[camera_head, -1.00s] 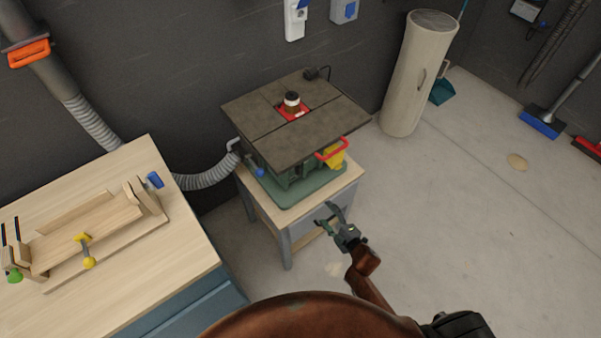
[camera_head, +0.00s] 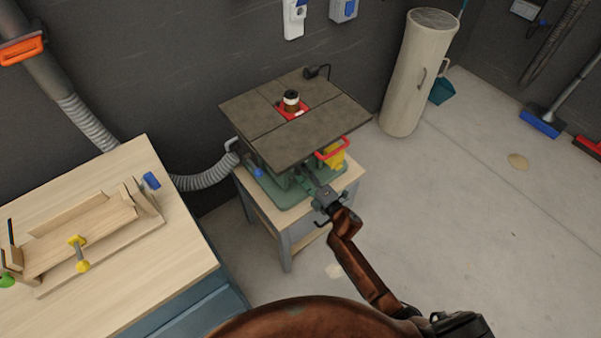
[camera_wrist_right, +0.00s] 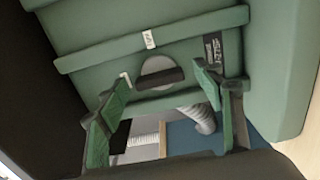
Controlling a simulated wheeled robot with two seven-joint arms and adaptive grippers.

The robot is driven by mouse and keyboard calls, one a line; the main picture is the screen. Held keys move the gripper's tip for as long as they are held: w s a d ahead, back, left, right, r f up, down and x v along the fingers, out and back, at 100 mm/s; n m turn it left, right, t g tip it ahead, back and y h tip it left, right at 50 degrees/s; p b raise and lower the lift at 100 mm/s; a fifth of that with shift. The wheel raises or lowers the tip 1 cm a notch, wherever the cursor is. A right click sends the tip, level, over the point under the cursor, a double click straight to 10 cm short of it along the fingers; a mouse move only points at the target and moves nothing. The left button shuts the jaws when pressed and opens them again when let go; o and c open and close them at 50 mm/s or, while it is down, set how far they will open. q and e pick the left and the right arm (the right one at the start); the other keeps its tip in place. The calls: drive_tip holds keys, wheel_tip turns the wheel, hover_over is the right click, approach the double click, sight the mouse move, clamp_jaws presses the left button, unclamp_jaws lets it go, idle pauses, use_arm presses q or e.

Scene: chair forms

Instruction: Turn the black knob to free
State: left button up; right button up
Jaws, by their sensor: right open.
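The black knob (camera_wrist_right: 160,78) is a dark bar on a round grey disc, set in the green machine body in the right wrist view. The bar lies almost level in that picture. My right gripper (camera_wrist_right: 158,95) is open, its green-padded fingers either side of the knob's lower area in the picture and apart from it. In the head view my right gripper (camera_head: 308,182) reaches under the front of the machine's dark table top (camera_head: 295,115). The knob is hidden there. My left gripper is not in view.
The machine stands on a small wooden-topped stand (camera_head: 290,219). A red handle (camera_head: 333,149) and yellow part (camera_head: 334,160) sit close to my right gripper. A workbench (camera_head: 165,255) with a wooden jig stands at left. A grey hose (camera_head: 208,178) runs behind.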

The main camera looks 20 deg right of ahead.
drive_tip(key=shift+w, duration=0.1)
drive_tip(key=shift+c, duration=0.5)
drive_tip(key=c, duration=1.1)
drive_tip(key=shift+o, duration=0.2)
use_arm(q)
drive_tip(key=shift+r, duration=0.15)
use_arm(e)
drive_tip(key=m+p, duration=0.3)
drive_tip(key=m, duration=0.1)
drive_tip(key=shift+r, duration=0.2)
drive_tip(key=m+p, duration=0.2)
drive_tip(key=m, duration=0.3)
drive_tip(key=shift+p, duration=0.3)
drive_tip(key=m+p, duration=0.2)
drive_tip(key=m, duration=0.3)
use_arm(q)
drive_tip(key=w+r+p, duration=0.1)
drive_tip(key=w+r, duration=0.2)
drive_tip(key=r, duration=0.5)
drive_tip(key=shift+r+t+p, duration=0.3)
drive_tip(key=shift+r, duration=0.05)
use_arm(e)
drive_tip(key=shift+f+m, duration=0.2)
drive_tip(key=shift+m, duration=1.8)
